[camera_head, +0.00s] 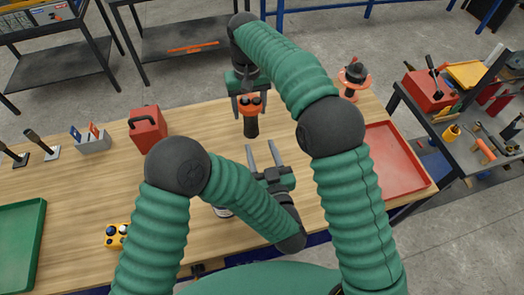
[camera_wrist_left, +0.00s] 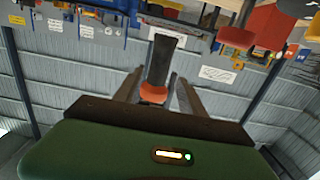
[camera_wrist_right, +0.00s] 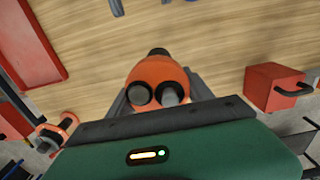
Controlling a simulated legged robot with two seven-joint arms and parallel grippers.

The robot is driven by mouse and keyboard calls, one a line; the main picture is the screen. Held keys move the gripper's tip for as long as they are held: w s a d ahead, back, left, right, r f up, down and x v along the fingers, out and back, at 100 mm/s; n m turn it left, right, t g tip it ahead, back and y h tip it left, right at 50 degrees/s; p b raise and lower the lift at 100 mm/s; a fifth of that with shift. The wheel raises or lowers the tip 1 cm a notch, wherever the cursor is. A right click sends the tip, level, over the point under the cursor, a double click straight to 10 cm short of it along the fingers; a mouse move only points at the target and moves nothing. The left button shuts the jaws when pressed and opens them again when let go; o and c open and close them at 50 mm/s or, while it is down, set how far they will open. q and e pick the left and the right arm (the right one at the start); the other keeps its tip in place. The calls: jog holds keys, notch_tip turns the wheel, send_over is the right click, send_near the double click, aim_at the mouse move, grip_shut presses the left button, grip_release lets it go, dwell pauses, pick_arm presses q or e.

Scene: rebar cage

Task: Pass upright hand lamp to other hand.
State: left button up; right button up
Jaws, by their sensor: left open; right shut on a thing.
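The hand lamp has an orange head (camera_head: 250,101) and a black handle (camera_head: 251,127). It hangs above the far middle of the table, handle toward my left gripper. My right gripper (camera_head: 250,108) is shut on the orange head; the right wrist view shows the head (camera_wrist_right: 156,72) between its fingers, with two dark round parts facing the camera. My left gripper (camera_head: 261,146) is open and empty, just below the handle in the head view, with a small gap. In the left wrist view the dark handle (camera_wrist_left: 161,60) lines up between the open fingers.
On the wooden table (camera_head: 90,200) are a red box (camera_head: 147,129), a grey holder (camera_head: 92,141), a yellow button box (camera_head: 117,236), a green tray (camera_head: 40,225) and a red tray (camera_head: 425,181). An orange and black object (camera_head: 353,79) stands at the far right. A can is mostly hidden behind my left arm.

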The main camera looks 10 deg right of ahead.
aim_at(253, 126)
pick_arm(q)
jog(key=w, duration=0.7)
jog(key=w+a, duration=0.1)
jog(key=w, duration=0.3)
jog(key=shift+w+f, duration=0.15)
jog(key=shift+f, duration=0.15)
grip_shut()
pick_arm(e)
jog(key=o, duration=1.8)
